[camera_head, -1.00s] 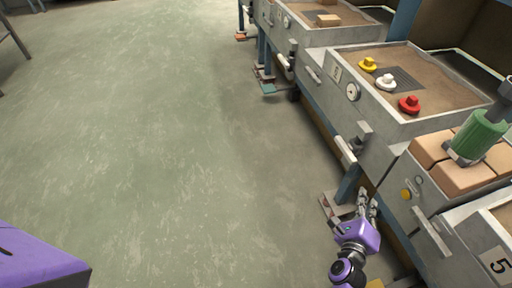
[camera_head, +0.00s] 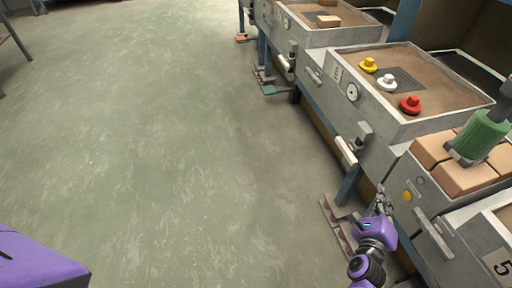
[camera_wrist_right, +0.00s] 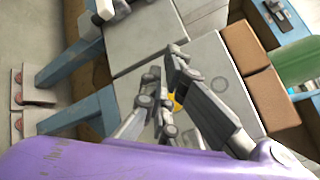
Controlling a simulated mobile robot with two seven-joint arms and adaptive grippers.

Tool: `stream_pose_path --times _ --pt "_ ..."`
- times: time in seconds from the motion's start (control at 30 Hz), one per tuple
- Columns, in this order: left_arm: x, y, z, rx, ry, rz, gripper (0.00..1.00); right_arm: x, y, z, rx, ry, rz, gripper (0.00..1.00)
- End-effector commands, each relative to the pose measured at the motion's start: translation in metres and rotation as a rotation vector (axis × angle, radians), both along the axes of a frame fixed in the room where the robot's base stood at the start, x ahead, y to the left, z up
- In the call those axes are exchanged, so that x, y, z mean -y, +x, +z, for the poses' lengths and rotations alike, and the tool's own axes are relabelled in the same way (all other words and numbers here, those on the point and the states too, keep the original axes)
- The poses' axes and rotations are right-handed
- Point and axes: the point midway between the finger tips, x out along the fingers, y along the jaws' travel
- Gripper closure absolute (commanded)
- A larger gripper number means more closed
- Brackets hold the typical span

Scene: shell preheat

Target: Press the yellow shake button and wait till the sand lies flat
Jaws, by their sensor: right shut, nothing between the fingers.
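A round yellow button (camera_head: 407,196) sits on the grey front panel of the station that holds tan blocks. My right gripper (camera_head: 383,196) is shut and empty, with its fingertips a little left of the button in the head view. In the right wrist view, the gripper (camera_wrist_right: 166,72) points at the panel, and its fingers cover most of the yellow button (camera_wrist_right: 177,103). I cannot tell whether the fingertips touch the panel. Sand (camera_head: 440,75) shows in the neighbouring tray. My left gripper is out of view.
Yellow (camera_head: 368,65), white (camera_head: 387,82) and red (camera_head: 410,104) knobbed pieces lie in that tray. A green cylinder (camera_head: 480,135) stands over the tan blocks (camera_head: 465,178). A drawer handle (camera_head: 433,235) and floor pedals (camera_head: 335,222) are near my right arm. Open floor lies left.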

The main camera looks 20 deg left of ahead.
Motion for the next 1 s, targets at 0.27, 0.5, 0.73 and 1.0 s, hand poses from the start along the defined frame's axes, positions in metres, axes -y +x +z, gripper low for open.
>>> stream_pose_path --times 0.27,0.5,0.73,1.0 --pt "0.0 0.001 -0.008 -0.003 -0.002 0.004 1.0 0.026 0.02 -0.001 0.0 0.0 0.0 1.0" --pt "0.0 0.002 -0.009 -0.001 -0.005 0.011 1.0 0.032 0.026 0.0 0.0 0.001 0.0 1.0" --pt "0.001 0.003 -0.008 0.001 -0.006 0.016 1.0 0.033 0.026 0.0 0.0 0.001 0.0 1.0" --pt "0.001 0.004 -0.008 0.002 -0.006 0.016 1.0 0.033 0.026 0.0 0.0 0.001 0.0 1.0"
